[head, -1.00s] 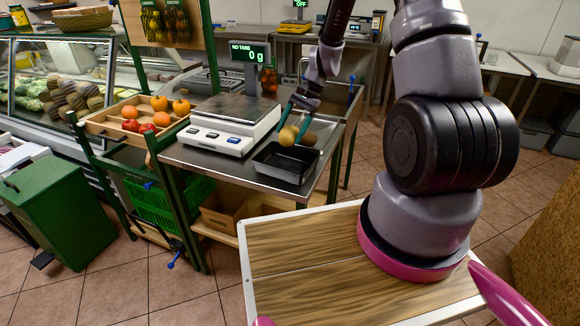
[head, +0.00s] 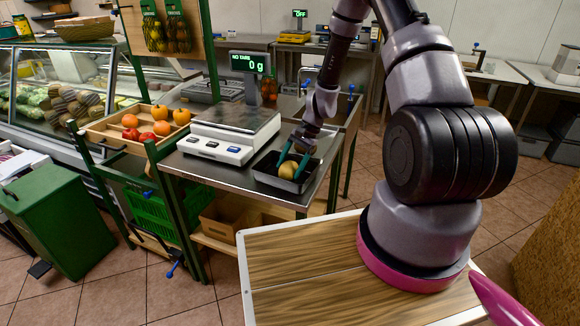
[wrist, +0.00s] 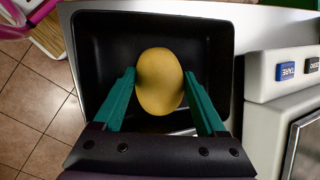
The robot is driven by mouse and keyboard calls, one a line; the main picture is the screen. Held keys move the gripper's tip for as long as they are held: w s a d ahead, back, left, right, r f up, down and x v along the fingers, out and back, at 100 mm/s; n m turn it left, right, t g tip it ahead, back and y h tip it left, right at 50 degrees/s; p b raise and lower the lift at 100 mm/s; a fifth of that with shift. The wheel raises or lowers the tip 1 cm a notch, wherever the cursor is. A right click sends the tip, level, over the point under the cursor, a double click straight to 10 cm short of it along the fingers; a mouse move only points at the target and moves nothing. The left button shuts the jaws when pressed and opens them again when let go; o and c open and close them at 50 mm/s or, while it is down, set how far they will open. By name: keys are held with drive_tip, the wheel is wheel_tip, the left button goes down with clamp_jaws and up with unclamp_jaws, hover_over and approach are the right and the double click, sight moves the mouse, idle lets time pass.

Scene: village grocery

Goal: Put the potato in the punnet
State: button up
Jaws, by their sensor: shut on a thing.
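The potato (head: 288,170) is yellow-brown and oval. My gripper (head: 290,166) is shut on it, one green finger on each side. The punnet (head: 265,179) is a black open tray on the metal counter, beside the scale. In the head view the potato is within the punnet's rim, low inside it. In the wrist view the potato (wrist: 160,82) lies between the fingers over the black floor of the punnet (wrist: 105,45). I cannot tell whether it touches the floor.
A weighing scale (head: 222,148) reading 0 g stands left of the punnet. A wooden tray (head: 104,131) of orange and red produce is farther left. The counter's front edge (head: 300,203) is close to the punnet. A green crate (head: 150,205) sits below.

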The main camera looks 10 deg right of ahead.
drive_tip(key=shift+f, duration=0.15)
drive_tip(key=o, duration=1.4)
drive_tip(key=shift+o, duration=0.2)
drive_tip(key=v, duration=1.2)
drive_tip(key=s+r+n+t+h, duration=0.1)
drive_tip(key=s+r+t, duration=0.15)
drive_tip(key=r, duration=0.85)
drive_tip(key=s+r+n+t+h, duration=0.15)
drive_tip(key=s+r, duration=0.25)
drive_tip(key=r, duration=0.7)
drive_tip(key=s+r+n+t, duration=0.2)
drive_tip(key=s+r+t, duration=0.2)
drive_tip(key=s+r, duration=0.9)
drive_tip(key=s+h, duration=0.1)
drive_tip(key=s, duration=0.3)
drive_tip(key=shift+d, duration=0.2)
